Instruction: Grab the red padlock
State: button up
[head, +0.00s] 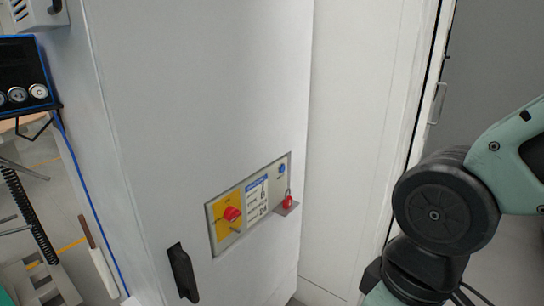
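The red padlock (288,202) is small and sits at the right end of a grey control panel (219,233) on a white cabinet. Its dark shackle points up, and a small grey ledge (286,211) shows right under it. I cannot tell whether it rests on the ledge or hangs. My arm comes in from the right edge, and its visible links are well to the right of the padlock. My gripper is outside the picture.
The white cabinet (200,100) fills the middle. Its panel has a red rotary switch (232,213) and a blue button (281,169). A black handle (182,273) sticks out lower left. A white door (360,120) stands to the right, close to my arm.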

aim_at(287, 202)
jog(key=i+l+u, duration=0.1)
jog(key=i+l, duration=1.2)
